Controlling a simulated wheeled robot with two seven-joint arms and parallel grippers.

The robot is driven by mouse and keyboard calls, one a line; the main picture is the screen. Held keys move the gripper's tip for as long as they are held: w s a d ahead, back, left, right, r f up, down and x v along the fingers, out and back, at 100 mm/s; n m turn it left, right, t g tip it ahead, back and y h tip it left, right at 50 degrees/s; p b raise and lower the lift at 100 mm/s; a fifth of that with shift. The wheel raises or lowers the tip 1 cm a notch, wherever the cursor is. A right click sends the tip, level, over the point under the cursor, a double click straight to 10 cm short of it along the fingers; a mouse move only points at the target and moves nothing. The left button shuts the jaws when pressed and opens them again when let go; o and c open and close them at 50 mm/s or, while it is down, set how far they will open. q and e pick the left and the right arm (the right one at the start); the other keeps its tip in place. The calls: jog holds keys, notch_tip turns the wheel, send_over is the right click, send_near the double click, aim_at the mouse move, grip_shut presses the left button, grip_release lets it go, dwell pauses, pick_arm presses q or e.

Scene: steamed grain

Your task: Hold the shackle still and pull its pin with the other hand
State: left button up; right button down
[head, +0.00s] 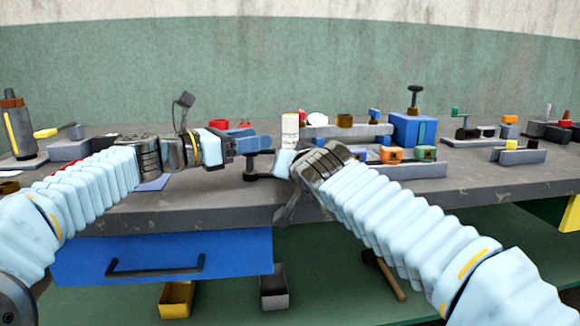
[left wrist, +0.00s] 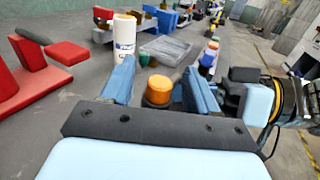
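My left gripper (head: 246,141) reaches in from the left over the bench, its blue fingers apart. In the left wrist view the gripper (left wrist: 160,88) has an orange-topped cylinder (left wrist: 158,90) between its fingers, with a gap at the left finger; I cannot tell whether this is the pin. A small black piece (head: 255,172) shows below the left fingers in the head view; I cannot tell whether it belongs to the shackle. My right gripper (head: 287,162) is close by on the right. Its fingers are mostly hidden, and no shackle is clearly recognisable.
A white bottle (head: 290,130) stands just behind the grippers. A blue box (head: 412,130) and a grey rack (head: 405,171) with coloured pieces are to the right. A red stand (left wrist: 45,55) is left in the wrist view. The bench front (head: 480,205) is clear.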

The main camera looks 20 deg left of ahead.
pick_arm(q)
jog(key=v, duration=1.1)
jog(key=shift+s+a+f, duration=0.1)
jog(key=shift+s+a, duration=0.05)
jog(key=shift+s, duration=0.05)
jog(key=shift+c, duration=0.4)
jog(key=shift+x, duration=0.85)
jog(key=x, duration=1.2)
jog(key=shift+s, duration=0.1)
grip_shut()
notch_tip(320, 180, up, 6)
jog(key=shift+r, duration=0.2)
